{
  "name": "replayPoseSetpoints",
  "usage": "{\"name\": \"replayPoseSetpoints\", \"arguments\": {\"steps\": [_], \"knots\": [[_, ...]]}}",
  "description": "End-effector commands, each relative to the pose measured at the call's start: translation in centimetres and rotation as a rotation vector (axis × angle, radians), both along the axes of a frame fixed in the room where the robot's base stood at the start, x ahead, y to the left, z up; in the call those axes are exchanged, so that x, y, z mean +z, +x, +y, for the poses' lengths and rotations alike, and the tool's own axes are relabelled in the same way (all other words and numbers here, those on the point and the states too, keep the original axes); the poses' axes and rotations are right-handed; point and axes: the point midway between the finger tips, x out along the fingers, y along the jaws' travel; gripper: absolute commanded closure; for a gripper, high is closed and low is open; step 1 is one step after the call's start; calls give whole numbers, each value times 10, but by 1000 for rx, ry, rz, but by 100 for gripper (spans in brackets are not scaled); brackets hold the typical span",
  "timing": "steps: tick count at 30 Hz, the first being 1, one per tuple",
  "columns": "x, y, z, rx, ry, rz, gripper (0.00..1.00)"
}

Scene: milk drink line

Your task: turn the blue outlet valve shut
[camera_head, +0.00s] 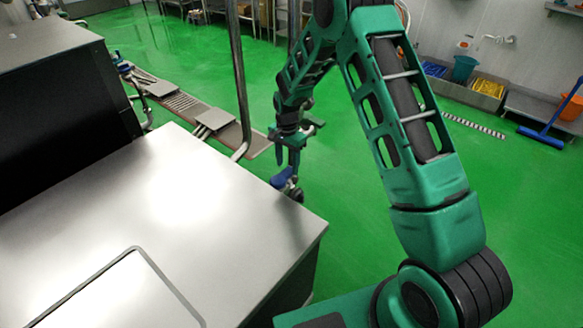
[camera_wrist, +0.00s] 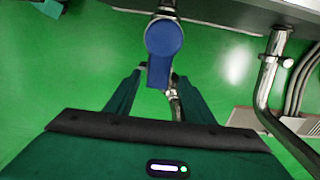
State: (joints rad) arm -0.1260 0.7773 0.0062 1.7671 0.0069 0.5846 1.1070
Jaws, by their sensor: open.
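The blue outlet valve (camera_wrist: 163,38) has a round blue hub and a flat lever (camera_wrist: 158,72) that points toward my gripper in the wrist view. In the head view the valve (camera_head: 283,179) shows small beside the right edge of the steel tank top. My gripper (camera_wrist: 159,75) is open, and its two green fingers appear on either side of the lever's end. Whether either finger touches it cannot be told. In the head view my gripper (camera_head: 289,152) points down at the valve and partly hides it.
The steel tank top (camera_head: 150,215) fills the left front of the head view. A steel pipe (camera_head: 241,80) rises behind it, and a bent pipe (camera_wrist: 268,80) stands right of the valve in the wrist view. A floor drain channel (camera_head: 190,105) lies behind.

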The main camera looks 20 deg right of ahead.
Motion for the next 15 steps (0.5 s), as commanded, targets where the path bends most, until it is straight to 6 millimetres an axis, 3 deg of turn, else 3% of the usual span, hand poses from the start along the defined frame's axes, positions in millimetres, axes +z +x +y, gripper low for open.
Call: {"name": "replayPoseSetpoints", "arguments": {"steps": [6,15], "knots": [[-20,0,1,1,0,0,52],[-23,0,0,1,0,0,52]]}}
